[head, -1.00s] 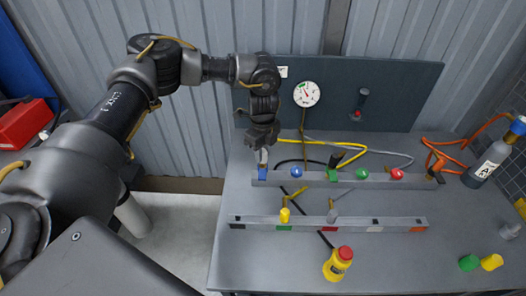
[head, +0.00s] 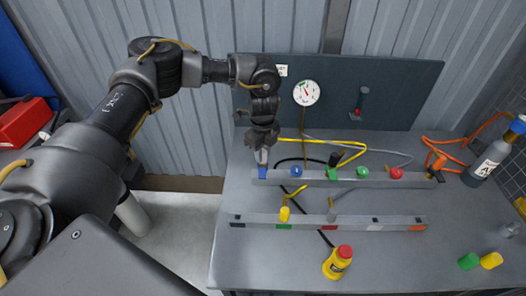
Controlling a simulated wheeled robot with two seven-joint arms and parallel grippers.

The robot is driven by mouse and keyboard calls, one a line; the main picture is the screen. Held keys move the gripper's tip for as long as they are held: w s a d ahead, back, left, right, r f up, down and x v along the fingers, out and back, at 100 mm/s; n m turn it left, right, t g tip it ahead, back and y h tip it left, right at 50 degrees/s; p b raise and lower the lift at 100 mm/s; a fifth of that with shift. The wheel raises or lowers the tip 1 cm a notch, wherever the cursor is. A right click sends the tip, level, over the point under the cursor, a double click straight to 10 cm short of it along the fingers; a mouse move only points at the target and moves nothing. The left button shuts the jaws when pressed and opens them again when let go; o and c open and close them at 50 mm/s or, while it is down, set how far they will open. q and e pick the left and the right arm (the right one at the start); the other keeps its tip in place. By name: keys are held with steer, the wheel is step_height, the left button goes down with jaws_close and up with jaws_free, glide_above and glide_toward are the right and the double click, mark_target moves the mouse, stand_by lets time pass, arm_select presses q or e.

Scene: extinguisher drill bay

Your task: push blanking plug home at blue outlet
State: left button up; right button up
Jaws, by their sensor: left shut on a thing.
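My left gripper (head: 262,150) comes down from above at the left end of the back rail on the bench. It is shut on a pale grey blanking plug (head: 262,158), which is mostly hidden between the fingers. The plug is upright directly above the blue outlet (head: 262,172), and its lower end appears to meet it. I cannot tell how deep it sits. My right gripper is not in view.
The back rail (head: 320,180) also carries blue, green and red caps. A front rail (head: 355,225) runs parallel. Hoses and a gauge (head: 306,92) are behind. The bench's front left is clear.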

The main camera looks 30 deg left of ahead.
arm_select(q)
steer(key=shift+f, duration=0.5)
steer(key=shift+s, duration=0.1)
steer(key=o, duration=1.1)
step_height(320, 180, up, 11)
steer(key=shift+f+b, duration=0.1)
steer(key=shift+b, duration=0.9)
steer(key=shift+d, duration=0.1)
